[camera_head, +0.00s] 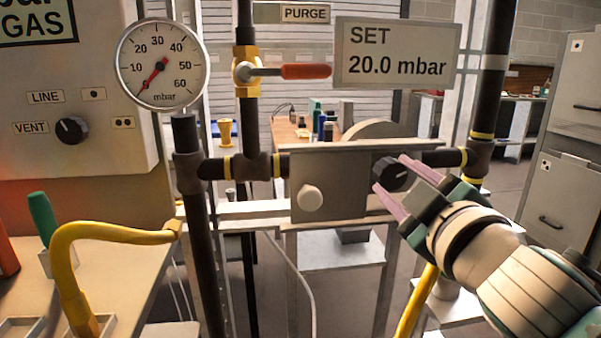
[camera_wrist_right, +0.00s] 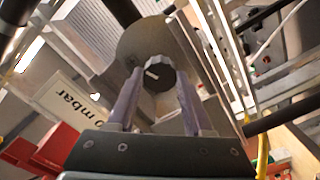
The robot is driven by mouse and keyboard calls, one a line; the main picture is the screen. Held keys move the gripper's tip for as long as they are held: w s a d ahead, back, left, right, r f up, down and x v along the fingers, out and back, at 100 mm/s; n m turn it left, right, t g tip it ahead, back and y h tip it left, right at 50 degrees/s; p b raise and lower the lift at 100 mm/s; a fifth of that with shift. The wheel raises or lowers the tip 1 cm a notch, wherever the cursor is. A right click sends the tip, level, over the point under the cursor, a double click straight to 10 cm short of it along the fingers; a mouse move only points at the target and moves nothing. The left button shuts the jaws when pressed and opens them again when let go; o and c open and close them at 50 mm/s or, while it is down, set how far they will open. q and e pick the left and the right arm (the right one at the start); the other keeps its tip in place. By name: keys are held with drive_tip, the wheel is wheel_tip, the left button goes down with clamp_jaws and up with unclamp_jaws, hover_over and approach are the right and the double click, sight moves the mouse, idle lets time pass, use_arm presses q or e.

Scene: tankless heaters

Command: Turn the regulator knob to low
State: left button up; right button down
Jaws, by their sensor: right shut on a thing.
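The black regulator knob (camera_head: 390,174) sits on the right part of a grey metal plate (camera_head: 345,210) on the pipework. My right gripper (camera_head: 388,174) comes in from the right with its two pale pink fingers around the knob, one above and one below. In the right wrist view the knob (camera_wrist_right: 158,74) shows a white pointer mark and lies between the fingertips of my gripper (camera_wrist_right: 157,80). The low and high markings cannot be made out. My left gripper is not in view.
A pressure gauge (camera_head: 161,64) reads near zero on its mbar scale. A sign (camera_head: 396,54) reads SET 20.0 mbar. A red-handled purge valve (camera_head: 290,72) is above the plate. A white round button (camera_head: 310,198) is left of the knob. Yellow hose (camera_head: 70,245) stands at left.

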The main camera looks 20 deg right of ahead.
drive_tip(key=n, duration=0.6)
drive_tip(key=shift+n, duration=0.3)
drive_tip(key=n+p, duration=0.1)
drive_tip(key=n, duration=0.4)
drive_tip(key=shift+n, duration=0.3)
drive_tip(key=c, duration=0.6)
unclamp_jaws()
drive_tip(key=shift+s, duration=0.1)
